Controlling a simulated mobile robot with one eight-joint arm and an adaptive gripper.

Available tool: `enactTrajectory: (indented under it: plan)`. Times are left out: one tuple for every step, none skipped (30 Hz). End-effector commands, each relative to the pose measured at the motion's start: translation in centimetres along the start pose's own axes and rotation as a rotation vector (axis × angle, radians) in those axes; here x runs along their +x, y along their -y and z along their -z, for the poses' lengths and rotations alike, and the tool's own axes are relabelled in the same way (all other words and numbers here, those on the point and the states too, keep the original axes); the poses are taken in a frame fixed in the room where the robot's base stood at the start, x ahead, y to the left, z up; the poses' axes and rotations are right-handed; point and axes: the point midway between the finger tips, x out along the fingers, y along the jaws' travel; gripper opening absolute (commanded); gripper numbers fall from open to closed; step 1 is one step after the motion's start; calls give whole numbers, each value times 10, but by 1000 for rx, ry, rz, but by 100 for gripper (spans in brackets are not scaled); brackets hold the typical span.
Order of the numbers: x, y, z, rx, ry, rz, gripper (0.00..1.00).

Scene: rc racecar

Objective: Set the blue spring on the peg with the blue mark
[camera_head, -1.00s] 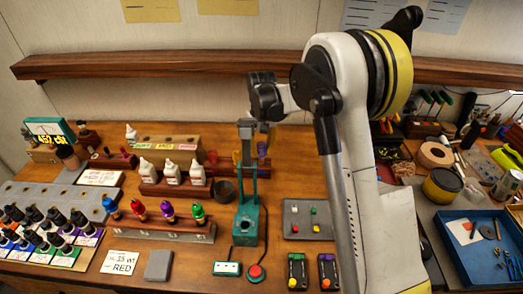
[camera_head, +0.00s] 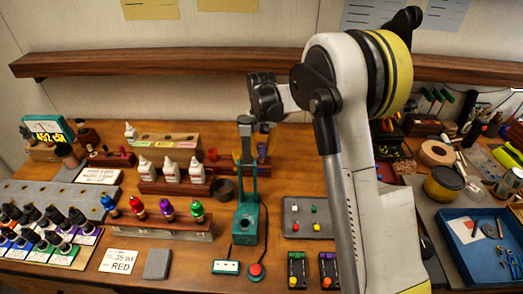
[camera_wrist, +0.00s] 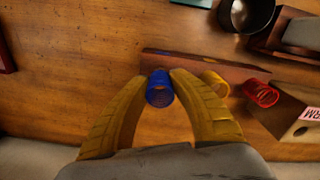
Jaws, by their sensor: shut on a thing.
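The blue spring (camera_wrist: 159,91) is a small coil between the two yellow fingertips of my gripper (camera_wrist: 160,80) in the wrist view. The fingers are shut on it, one on each side. It overlaps the left end of a wooden strip (camera_wrist: 196,64), and I cannot tell whether it touches the strip. A yellow spring (camera_wrist: 217,84) and a red spring (camera_wrist: 261,94) lie to its right. In the head view my gripper (camera_head: 250,150) is behind the green press, mostly hidden.
The green press (camera_head: 246,215) stands in front of my gripper. A dark round cup (camera_wrist: 247,12) is at the wrist view's top. Bare wood (camera_wrist: 70,50) lies left of the spring.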

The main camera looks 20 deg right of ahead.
Motion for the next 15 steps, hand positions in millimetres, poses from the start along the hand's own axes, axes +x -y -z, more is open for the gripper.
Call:
enactTrajectory:
  plan:
    - [3, 0, 0, 0, 0, 0, 13]
    - [4, 0, 0, 0, 0, 0, 13]
    - [5, 0, 0, 0, 0, 0, 13]
    - [6, 0, 0, 0, 0, 0, 13]
    - [6, 0, 0, 0, 0, 0, 13]
    - [8, 0, 0, 0, 0, 0, 13]
    - [9, 0, 0, 0, 0, 0, 13]
    - [10, 0, 0, 0, 0, 0, 13]
    - [11, 0, 0, 0, 0, 0, 13]
    - [12, 0, 0, 0, 0, 0, 13]
    - [13, 0, 0, 0, 0, 0, 13]
    - [14, 0, 0, 0, 0, 0, 13]
    - [15, 0, 0, 0, 0, 0, 13]
    - [16, 0, 0, 0, 0, 0, 13]
    - [17, 0, 0, 0, 0, 0, 13]
